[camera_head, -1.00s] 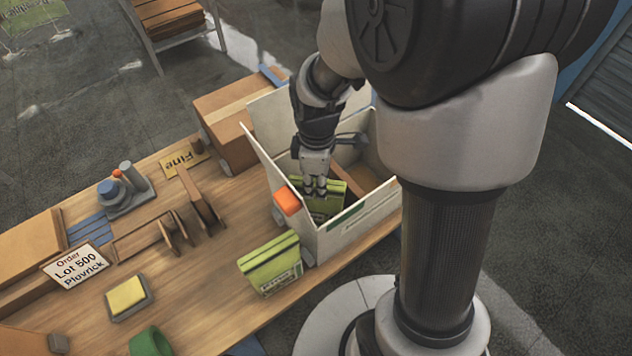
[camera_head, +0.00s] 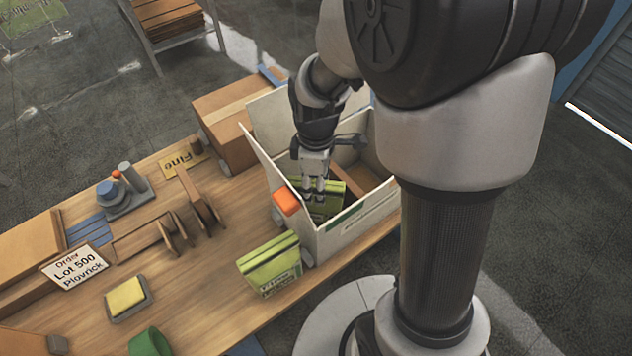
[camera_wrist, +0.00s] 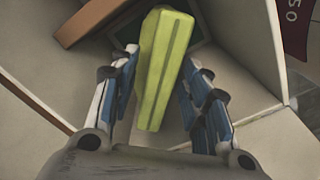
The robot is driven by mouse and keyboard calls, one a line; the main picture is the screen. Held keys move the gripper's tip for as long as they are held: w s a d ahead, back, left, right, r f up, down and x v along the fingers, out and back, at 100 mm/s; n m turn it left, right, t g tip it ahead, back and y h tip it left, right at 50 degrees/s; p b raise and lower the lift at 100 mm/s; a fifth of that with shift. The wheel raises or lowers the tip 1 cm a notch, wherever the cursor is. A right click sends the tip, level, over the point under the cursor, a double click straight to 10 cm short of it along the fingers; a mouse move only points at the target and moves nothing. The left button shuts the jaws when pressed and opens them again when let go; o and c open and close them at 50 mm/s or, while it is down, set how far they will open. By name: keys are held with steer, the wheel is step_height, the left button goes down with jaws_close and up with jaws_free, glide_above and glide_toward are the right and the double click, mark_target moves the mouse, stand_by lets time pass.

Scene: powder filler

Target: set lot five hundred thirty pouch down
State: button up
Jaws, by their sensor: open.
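A green pouch (camera_head: 327,207) stands inside the white box (camera_head: 351,219); its label is mostly hidden, so its lot cannot be read. My gripper (camera_head: 315,190) is down in the box at the pouch's top. In the wrist view my gripper (camera_wrist: 163,105) is open, with a blue-padded finger on each side of the pouch (camera_wrist: 165,70) and a gap visible at the right. A second green pouch (camera_head: 270,263) stands on the wooden table outside the box, its label too blurred to read. An order card (camera_head: 76,266) reads "Lot 500 Plovrick".
An orange block (camera_head: 287,201) is at the box's left wall. A brown carton (camera_head: 228,118) stands behind. The box walls surround my gripper closely.

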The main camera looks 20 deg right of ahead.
step_height(320, 180, up, 12)
steer(key=p, duration=0.4)
steer(key=s+r+m+t, duration=0.4)
steer(key=s+r+m, duration=0.6)
steer(key=s, duration=0.5)
steer(key=m, duration=0.2)
steer(key=shift+d+r+m+t, duration=0.2)
steer(key=shift+r+m+t, duration=0.1)
steer(key=shift+r, duration=0.05)
